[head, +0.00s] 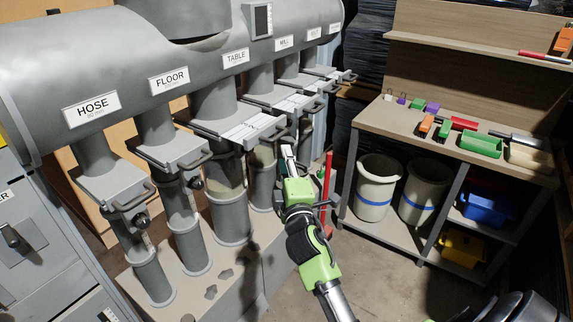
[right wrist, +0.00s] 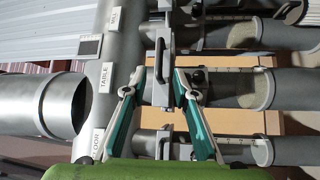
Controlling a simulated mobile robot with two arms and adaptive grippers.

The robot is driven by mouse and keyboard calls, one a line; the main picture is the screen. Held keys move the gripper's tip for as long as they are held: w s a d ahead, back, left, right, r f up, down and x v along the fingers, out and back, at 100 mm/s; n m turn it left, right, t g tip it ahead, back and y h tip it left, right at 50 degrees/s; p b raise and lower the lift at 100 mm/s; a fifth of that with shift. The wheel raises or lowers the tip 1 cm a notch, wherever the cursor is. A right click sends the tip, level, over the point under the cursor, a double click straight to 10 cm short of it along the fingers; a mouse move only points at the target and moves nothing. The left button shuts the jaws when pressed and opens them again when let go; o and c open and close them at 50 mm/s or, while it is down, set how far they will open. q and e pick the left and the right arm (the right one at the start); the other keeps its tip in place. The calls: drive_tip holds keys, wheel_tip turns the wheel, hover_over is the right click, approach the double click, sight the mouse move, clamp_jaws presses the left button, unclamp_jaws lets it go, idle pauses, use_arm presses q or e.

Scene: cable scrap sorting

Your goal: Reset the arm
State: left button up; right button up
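My right gripper (head: 288,152) is at the end of the green arm, beside the row of grey pipe gates in the head view. In the right wrist view its two teal-lined fingers (right wrist: 160,78) stand apart. A grey gate handle shows between and beyond them; I cannot tell whether the fingers touch it. The TABLE gate (head: 240,128) is just left of the gripper, and the FLOOR gate (head: 172,148) and HOSE gate (head: 112,187) are farther left. My left gripper is in neither view.
A workbench (head: 440,132) at the right holds small coloured parts, a green tray (head: 481,145) and a beige tray (head: 530,157). Two pale bins with blue bands (head: 374,187) stand below. A red upright post (head: 327,188) is close right of my arm. Open floor lies between.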

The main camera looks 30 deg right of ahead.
drive_tip(key=shift+v, duration=0.9)
drive_tip(key=shift+f, duration=0.1)
